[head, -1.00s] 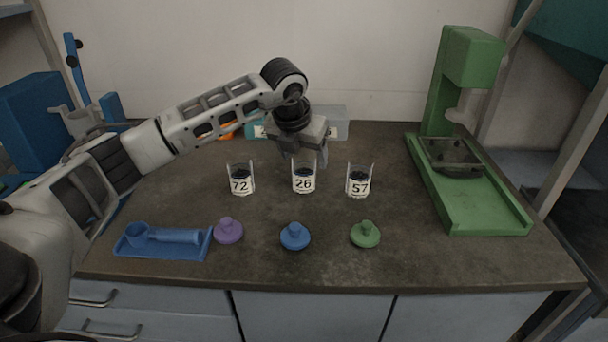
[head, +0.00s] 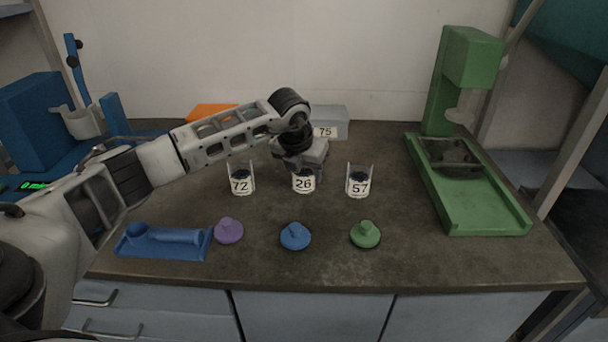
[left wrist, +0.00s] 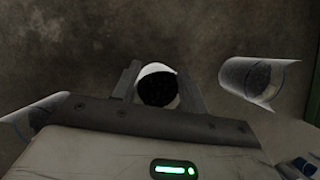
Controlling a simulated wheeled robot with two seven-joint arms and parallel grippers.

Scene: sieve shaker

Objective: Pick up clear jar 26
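Clear jar 26 (head: 304,184) stands upright on the dark bench, in the middle of three labelled jars, with dark contents. My left gripper (head: 302,172) points down over it, and its body hides the jar's top in the head view. In the left wrist view the jar (left wrist: 158,88) shows from above, its dark contents between the two fingers (left wrist: 160,92). The fingers are spread, one on each side and close to its wall; firm contact does not show. My right gripper is not in view.
Jar 72 (head: 241,181) stands to the left and jar 57 (head: 359,182) to the right, close by. Purple (head: 229,231), blue (head: 295,237) and green (head: 365,235) lids lie in front. A blue tray (head: 160,250) is front left; a green machine (head: 470,190) stands right.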

